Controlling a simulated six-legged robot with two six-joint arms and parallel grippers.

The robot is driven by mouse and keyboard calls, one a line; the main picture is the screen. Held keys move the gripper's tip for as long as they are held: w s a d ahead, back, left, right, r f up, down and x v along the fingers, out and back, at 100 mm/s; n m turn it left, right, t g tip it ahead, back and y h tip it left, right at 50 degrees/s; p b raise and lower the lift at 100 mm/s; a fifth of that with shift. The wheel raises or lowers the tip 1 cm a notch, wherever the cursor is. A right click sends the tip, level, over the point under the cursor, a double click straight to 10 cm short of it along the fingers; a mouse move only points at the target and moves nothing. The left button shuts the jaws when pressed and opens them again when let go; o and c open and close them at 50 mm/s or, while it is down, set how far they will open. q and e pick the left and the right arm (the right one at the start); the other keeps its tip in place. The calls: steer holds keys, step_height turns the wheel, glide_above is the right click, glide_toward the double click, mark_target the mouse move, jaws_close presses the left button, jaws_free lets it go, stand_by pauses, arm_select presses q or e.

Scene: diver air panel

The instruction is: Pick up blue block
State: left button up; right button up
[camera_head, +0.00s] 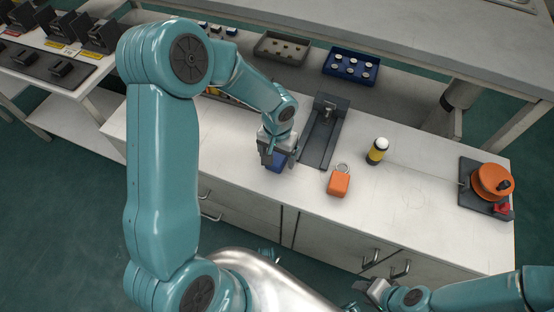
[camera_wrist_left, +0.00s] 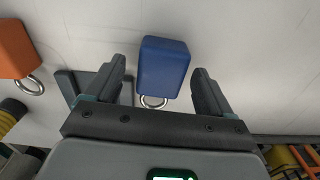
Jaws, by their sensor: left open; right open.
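The blue block (camera_wrist_left: 163,68) has a metal ring at one end and lies on the white counter. In the left wrist view it sits between the fingers of my left gripper (camera_wrist_left: 162,92), with gaps on both sides. In the head view the blue block (camera_head: 275,162) is partly hidden under my left gripper (camera_head: 278,158). My left gripper is open. My right gripper (camera_head: 370,290) is open and empty at the bottom right, in front of the cabinet, away from the block.
An orange block (camera_head: 339,183) with a ring lies to the right. A dark rail fixture (camera_head: 322,135) stands behind, and a yellow-black bottle (camera_head: 377,151) is further right. An orange reel (camera_head: 491,182) is at the counter's right end. Trays (camera_head: 351,66) stand behind.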

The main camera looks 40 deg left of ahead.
arm_select(q)
jaws_close()
steer(key=shift+r, duration=0.15)
